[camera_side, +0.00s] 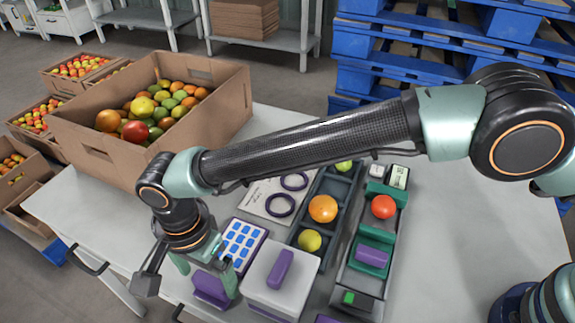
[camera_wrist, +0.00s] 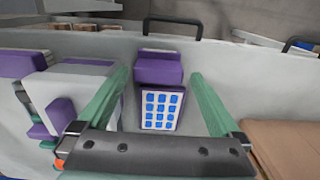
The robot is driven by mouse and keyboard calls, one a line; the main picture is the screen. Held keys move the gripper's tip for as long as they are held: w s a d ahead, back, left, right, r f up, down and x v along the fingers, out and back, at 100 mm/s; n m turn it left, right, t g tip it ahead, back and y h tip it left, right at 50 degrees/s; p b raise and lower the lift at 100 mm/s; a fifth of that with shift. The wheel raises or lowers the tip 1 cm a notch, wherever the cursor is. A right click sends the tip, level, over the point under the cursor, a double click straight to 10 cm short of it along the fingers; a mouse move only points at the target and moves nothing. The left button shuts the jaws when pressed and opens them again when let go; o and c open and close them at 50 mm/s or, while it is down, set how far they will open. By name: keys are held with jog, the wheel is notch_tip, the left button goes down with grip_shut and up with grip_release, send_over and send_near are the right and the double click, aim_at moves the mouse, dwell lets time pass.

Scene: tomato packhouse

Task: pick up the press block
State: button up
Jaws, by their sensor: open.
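A purple block (camera_side: 210,288), which I take for the press block, stands near the table's front edge, beside a panel of blue squares (camera_side: 241,243). In the wrist view, the purple block (camera_wrist: 158,68) lies just past the panel (camera_wrist: 161,110), between the lines of my two green fingers. My gripper (camera_side: 204,272) is open and points down around the block's place, with nothing held. In the wrist view, my gripper (camera_wrist: 160,76) has one finger on each side of the block, with gaps. I cannot tell how high the fingertips are above the table.
A white box with a purple handle (camera_side: 262,293) stands close to the right of my gripper. Trays with fruit (camera_side: 310,240) lie farther right. A large carton of fruit (camera_side: 80,130) stands at the back left. Ring shapes on a sheet (camera_side: 263,200) lie behind the panel.

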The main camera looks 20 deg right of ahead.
aim_at(210, 281)
notch_tip(210, 281, down, 4)
jog(key=shift+d+r, duration=0.1)
jog(key=shift+r, duration=0.1)
jog(key=c, duration=1.3)
jog(key=shift+o, duration=0.2)
jog(key=shift+r, duration=0.1)
notch_tip(210, 281, up, 20)
jog(key=shift+f, duration=0.1)
